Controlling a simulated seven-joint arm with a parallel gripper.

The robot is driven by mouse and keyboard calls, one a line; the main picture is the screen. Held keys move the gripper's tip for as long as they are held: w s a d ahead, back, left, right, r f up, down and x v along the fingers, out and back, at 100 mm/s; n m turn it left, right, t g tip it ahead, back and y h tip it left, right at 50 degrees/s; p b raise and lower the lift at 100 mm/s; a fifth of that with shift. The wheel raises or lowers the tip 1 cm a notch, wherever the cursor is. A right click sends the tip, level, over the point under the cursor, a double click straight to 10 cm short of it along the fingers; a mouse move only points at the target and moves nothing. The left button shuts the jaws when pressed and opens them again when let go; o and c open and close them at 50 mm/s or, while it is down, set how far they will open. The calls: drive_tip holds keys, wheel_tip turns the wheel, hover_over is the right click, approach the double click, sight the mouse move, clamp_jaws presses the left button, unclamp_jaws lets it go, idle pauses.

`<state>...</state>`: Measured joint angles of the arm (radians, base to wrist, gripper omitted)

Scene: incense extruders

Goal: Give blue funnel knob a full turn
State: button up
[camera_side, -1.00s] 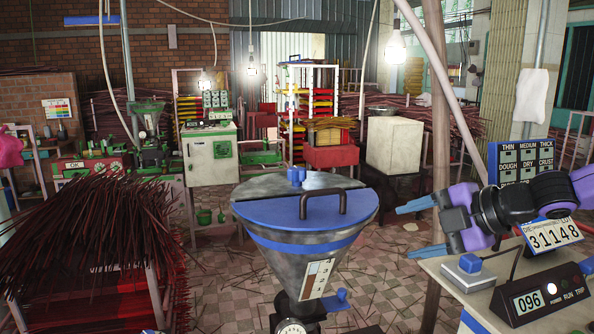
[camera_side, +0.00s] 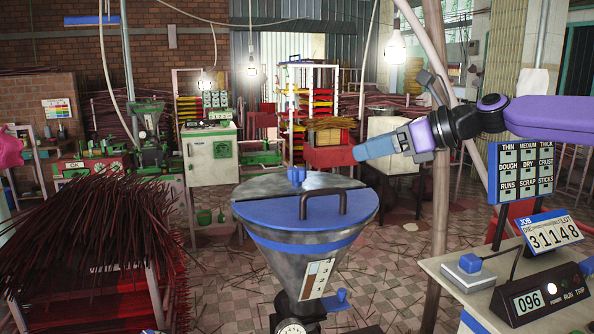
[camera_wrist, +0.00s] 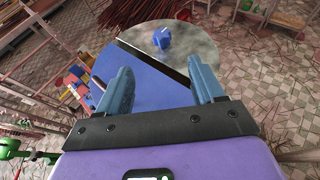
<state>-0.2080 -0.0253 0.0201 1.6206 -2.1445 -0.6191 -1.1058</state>
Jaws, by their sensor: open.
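The blue funnel knob (camera_side: 296,175) stands on the far rim of the grey metal funnel (camera_side: 275,262), behind the blue half lid (camera_side: 290,208) with its dark bar handle (camera_side: 323,203). My gripper (camera_side: 362,154) is above and to the right of the knob in the side view, apart from it, fingers pointing left. In the wrist view the knob (camera_wrist: 162,38) lies beyond and between my open fingers (camera_wrist: 158,85), on the grey half of the funnel top. Nothing is between the fingers.
A small blue lever (camera_side: 341,298) sticks out low on the funnel's right. A bench (camera_side: 450,285) at right holds a counter box (camera_side: 541,300), a job sign and a label board (camera_side: 521,172). Incense sticks (camera_side: 85,235) are heaped at left.

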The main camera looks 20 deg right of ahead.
sight(301, 170)
drive_tip(key=shift+w+a+f, duration=0.15)
drive_tip(key=shift+w+f, duration=0.1)
drive_tip(key=shift+w, duration=0.05)
drive_tip(key=x, duration=1.6)
drive_tip(key=shift+w+a+f, duration=0.2)
drive_tip(key=c, duration=1)
drive_tip(key=shift+o, duration=0.2)
drive_tip(key=shift+f+m+t+h, duration=0.1)
drive_tip(key=shift+m+t+h, duration=0.8)
drive_tip(key=shift+m+h, duration=0.3)
drive_tip(key=shift+m+h, duration=0.3)
drive_tip(key=shift+h, duration=0.1)
